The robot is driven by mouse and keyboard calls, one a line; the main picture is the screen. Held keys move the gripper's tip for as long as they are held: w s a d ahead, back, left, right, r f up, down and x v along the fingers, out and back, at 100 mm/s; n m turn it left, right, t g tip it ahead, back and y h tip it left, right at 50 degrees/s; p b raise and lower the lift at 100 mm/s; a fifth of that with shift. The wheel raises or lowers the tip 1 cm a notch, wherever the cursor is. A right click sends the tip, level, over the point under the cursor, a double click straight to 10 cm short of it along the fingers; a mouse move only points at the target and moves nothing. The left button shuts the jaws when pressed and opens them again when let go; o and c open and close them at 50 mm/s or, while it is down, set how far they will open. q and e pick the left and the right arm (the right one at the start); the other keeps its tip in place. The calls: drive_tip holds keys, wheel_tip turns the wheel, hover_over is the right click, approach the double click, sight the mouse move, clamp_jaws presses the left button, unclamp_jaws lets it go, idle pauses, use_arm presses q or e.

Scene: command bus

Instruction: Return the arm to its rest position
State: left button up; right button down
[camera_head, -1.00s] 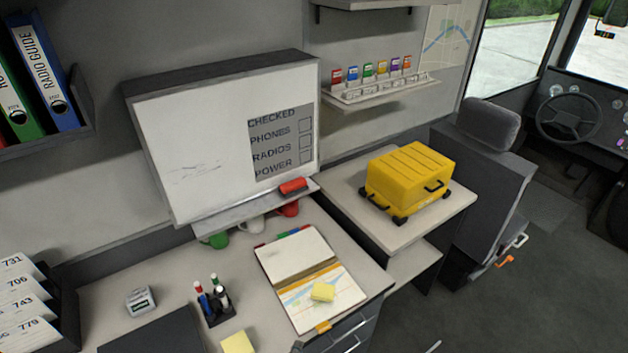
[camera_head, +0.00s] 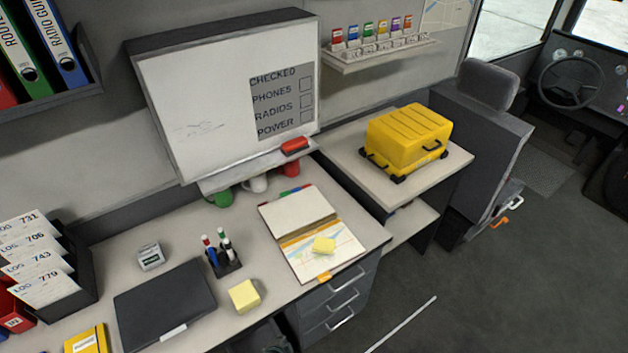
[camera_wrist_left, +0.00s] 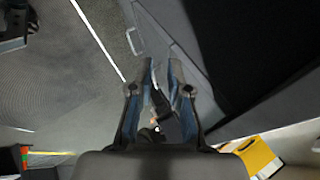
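My left gripper (camera_wrist_left: 162,68) shows in the left wrist view. Its two fingers lean towards each other with a narrow gap between the tips, and I see nothing held in it. Grey floor and dark furniture show around and beyond the fingers. In the head view I cannot make out either gripper clearly over the desk (camera_head: 200,323). My right gripper is in no view.
The desk holds a black folder (camera_head: 165,304), a pen holder (camera_head: 225,263), an open binder (camera_head: 308,240) and yellow notes (camera_head: 244,296). A yellow case (camera_head: 407,140) stands on the side table (camera_head: 455,160). The whiteboard (camera_head: 205,90) stands behind. Open floor (camera_head: 480,290) lies to the right.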

use_arm(q)
drive_tip(key=s+a+f+n+g, duration=0.2)
drive_tip(key=s+a+f+n, duration=0.2)
drive_tip(key=s+f, duration=0.4)
drive_tip(key=s+a+f+n+g, duration=0.1)
drive_tip(key=s+a+f+n, duration=0.3)
drive_tip(key=s+f, duration=0.5)
drive_tip(key=s+a+f+n+g, duration=0.2)
drive_tip(key=s+a+f+n, duration=0.1)
drive_tip(key=s+f, duration=0.5)
drive_tip(key=shift+s+a+f+n+g+y, duration=0.15)
drive_tip(key=shift+s+a+n+g+y, duration=0.2)
drive_tip(key=shift+s+a, duration=0.3)
